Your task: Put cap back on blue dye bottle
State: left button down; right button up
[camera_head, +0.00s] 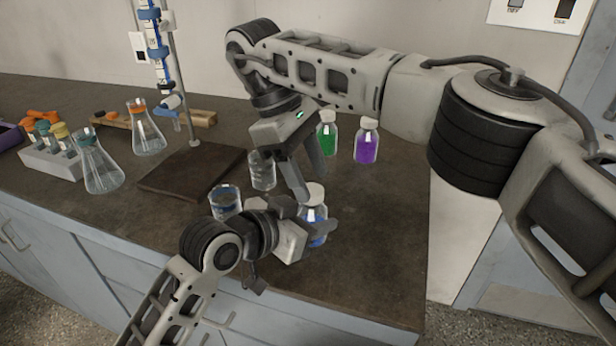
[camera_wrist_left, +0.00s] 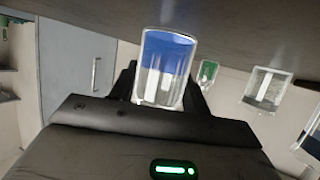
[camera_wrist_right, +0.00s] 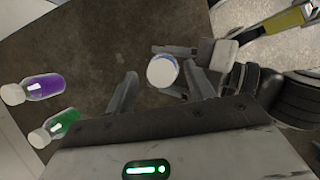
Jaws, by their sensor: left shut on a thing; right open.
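The blue dye bottle (camera_head: 315,240) stands upright near the counter's front edge. It shows upside down in the left wrist view (camera_wrist_left: 168,52), blue liquid at its base and clear glass toward the neck. My left gripper (camera_head: 312,222) is shut around the bottle's body. The white cap (camera_head: 314,192) appears to sit on top of the bottle; whether it is seated tight cannot be told. In the right wrist view the cap (camera_wrist_right: 161,71) lies between the parted fingers of my right gripper (camera_wrist_right: 160,78). That gripper is open, just above and around the cap, without clear contact.
Green (camera_head: 327,134) and purple (camera_head: 366,142) capped bottles stand behind. Two beakers, one near (camera_head: 225,203) and one farther (camera_head: 262,172), stand left of the blue bottle. A burette stand (camera_head: 190,170) and flasks are farther left. The counter's right part is clear.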

jog(key=shift+r, duration=1.6)
jog(key=shift+c, duration=0.4)
